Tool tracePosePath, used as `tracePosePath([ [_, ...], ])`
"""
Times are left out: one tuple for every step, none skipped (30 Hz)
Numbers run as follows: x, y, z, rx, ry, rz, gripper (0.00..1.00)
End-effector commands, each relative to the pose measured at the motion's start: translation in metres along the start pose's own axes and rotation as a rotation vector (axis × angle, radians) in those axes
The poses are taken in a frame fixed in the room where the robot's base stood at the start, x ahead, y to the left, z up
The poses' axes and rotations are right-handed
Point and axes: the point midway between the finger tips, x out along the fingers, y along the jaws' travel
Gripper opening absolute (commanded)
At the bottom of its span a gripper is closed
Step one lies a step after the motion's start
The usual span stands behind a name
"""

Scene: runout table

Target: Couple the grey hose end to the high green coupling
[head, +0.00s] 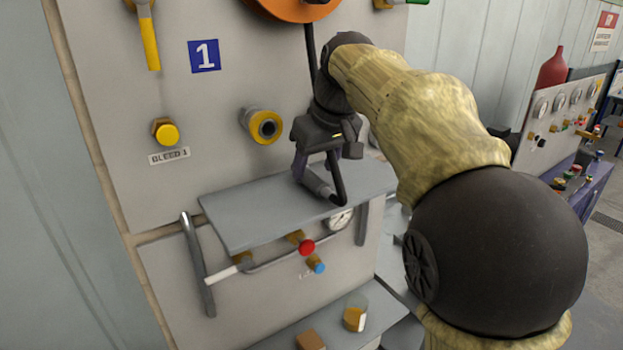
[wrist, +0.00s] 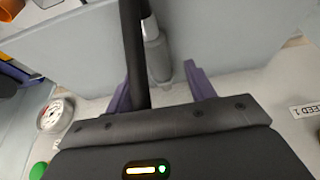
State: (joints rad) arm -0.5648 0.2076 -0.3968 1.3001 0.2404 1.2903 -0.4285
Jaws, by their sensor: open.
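My gripper (head: 322,188) is open, low over the grey shelf on the panel. In the wrist view its two purple fingers (wrist: 160,80) stand apart, with the grey hose end (wrist: 157,58) between them, near the shelf surface. I cannot tell whether either finger touches it. The black hose (wrist: 136,45) runs beside the left finger; in the head view the hose (head: 310,45) hangs from the orange reel and passes behind my gripper. A brass fitting with a green part (head: 414,2) is cut off at the top edge; I cannot tell if it is the high green coupling.
The grey shelf (head: 240,215) juts from the panel. A brass port (head: 262,126) and a yellow-capped BLEED 1 fitting (head: 166,132) stick out above it. Below are a gauge (head: 341,219), a red knob (head: 307,247) and a blue knob (head: 319,268). A yellow lever (head: 150,45) hangs upper left.

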Motion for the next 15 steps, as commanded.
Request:
tracePosePath([
  [0.005, -0.001, 0.001, 0.000, -0.003, -0.001, 0.54],
  [0.009, -0.001, 0.002, -0.001, -0.004, -0.002, 0.54],
  [0.016, -0.001, 0.001, -0.001, -0.005, -0.001, 0.54],
  [0.019, -0.001, 0.001, -0.001, -0.004, -0.001, 0.54],
  [0.023, 0.000, 0.001, -0.001, -0.004, -0.001, 0.54],
  [0.026, 0.000, 0.001, -0.001, -0.003, 0.000, 0.54],
  [0.027, 0.000, 0.001, -0.001, -0.001, 0.000, 0.54],
  [0.028, 0.000, 0.001, -0.001, -0.001, 0.001, 0.54],
  [0.029, 0.000, 0.001, -0.001, 0.000, 0.001, 0.54],
  [0.029, 0.000, 0.002, -0.001, 0.000, 0.001, 0.54],
  [0.029, 0.000, 0.002, -0.001, 0.000, 0.001, 0.54],
  [0.029, 0.000, 0.002, -0.001, 0.000, 0.001, 0.54],
  [0.029, 0.000, 0.001, -0.001, 0.000, 0.001, 0.54],
  [0.029, 0.000, 0.002, -0.001, 0.000, 0.001, 0.54],
  [0.029, 0.000, 0.002, -0.001, 0.000, 0.001, 0.54],
])
